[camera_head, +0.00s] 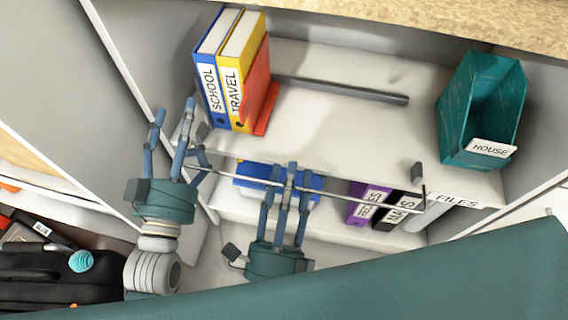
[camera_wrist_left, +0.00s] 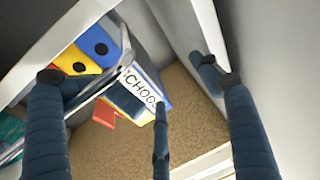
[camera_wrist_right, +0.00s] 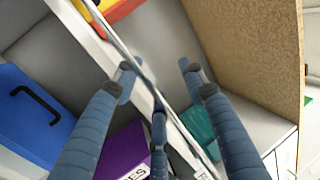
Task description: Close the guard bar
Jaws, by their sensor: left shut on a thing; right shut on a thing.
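The guard bar (camera_head: 345,199) is a thin metal rod running across the front of the shelf (camera_head: 335,130), with a short bent end at the right. My right gripper (camera_head: 290,178) is shut on the bar near its middle; in the right wrist view the bar (camera_wrist_right: 119,43) runs between its fingers. My left gripper (camera_head: 172,125) is at the bar's left end by the shelf's left side. Its fingers look spread, with one against the bar (camera_wrist_left: 75,100) in the left wrist view; its exact contact is partly hidden.
Blue and yellow binders (camera_head: 228,75) and a red item (camera_head: 262,95) stand on the shelf's left, a teal bin (camera_head: 482,110) on its right. A grey strip (camera_head: 340,90) lies behind. Purple and black binders (camera_head: 368,205) stand below. A black suitcase (camera_head: 60,280) is lower left.

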